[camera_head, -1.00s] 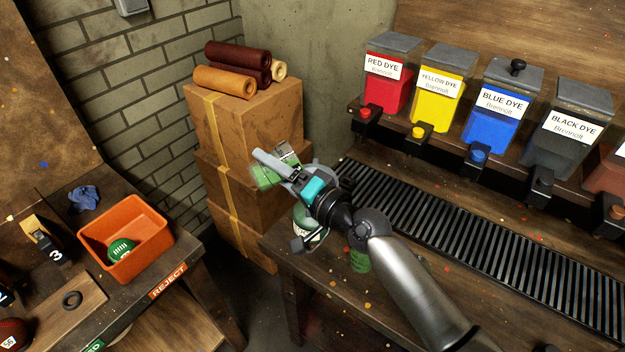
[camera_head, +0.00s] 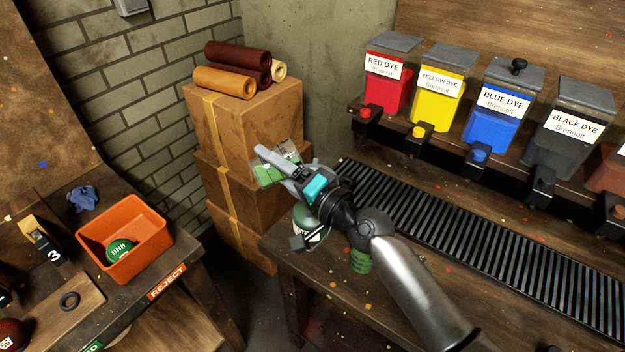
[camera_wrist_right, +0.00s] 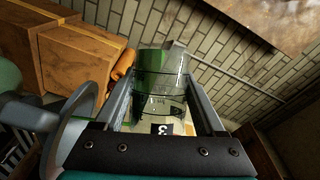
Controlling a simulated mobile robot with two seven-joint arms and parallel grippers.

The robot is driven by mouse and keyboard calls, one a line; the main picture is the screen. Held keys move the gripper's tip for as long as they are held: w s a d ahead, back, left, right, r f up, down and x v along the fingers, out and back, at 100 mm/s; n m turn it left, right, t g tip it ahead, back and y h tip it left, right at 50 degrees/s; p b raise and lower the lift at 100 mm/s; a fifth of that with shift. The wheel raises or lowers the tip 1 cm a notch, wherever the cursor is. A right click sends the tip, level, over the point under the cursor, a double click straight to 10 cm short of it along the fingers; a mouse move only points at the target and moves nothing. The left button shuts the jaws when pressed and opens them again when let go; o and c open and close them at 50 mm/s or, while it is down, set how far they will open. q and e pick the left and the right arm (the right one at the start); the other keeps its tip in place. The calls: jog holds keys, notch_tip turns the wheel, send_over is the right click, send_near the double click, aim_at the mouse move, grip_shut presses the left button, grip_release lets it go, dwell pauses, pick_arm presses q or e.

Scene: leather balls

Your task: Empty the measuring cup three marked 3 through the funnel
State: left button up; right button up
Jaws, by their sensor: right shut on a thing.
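My right gripper (camera_head: 280,167) is shut on a clear measuring cup (camera_head: 268,175) with green in it, held tilted in the air left of the table's near corner. In the right wrist view the cup (camera_wrist_right: 160,88) sits between the fingers, with a black label reading 3. No funnel shows clearly. My left gripper is not in view.
Stacked cardboard boxes (camera_head: 240,120) stand behind the cup. Dye dispensers (camera_head: 492,115) line the shelf above a black grating (camera_head: 470,235). An orange bin (camera_head: 150,250) with a green ball stands on the left table.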

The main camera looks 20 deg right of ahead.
jog(key=shift+w+d+r+m+t+b, duration=0.1)
jog(key=shift+d+r+m+t+b, duration=0.25)
jog(key=shift+d+m+b, duration=0.35)
dwell(1.2)
jog(key=shift+d+f+m+t+b, duration=0.1)
jog(key=shift+f+m+t+b, duration=0.25)
jog(key=shift+m+b, duration=0.85)
dwell(1.0)
jog(key=shift+r+y+b, duration=0.1)
jog(key=shift+y+b, duration=0.2)
jog(key=shift+b, duration=0.1)
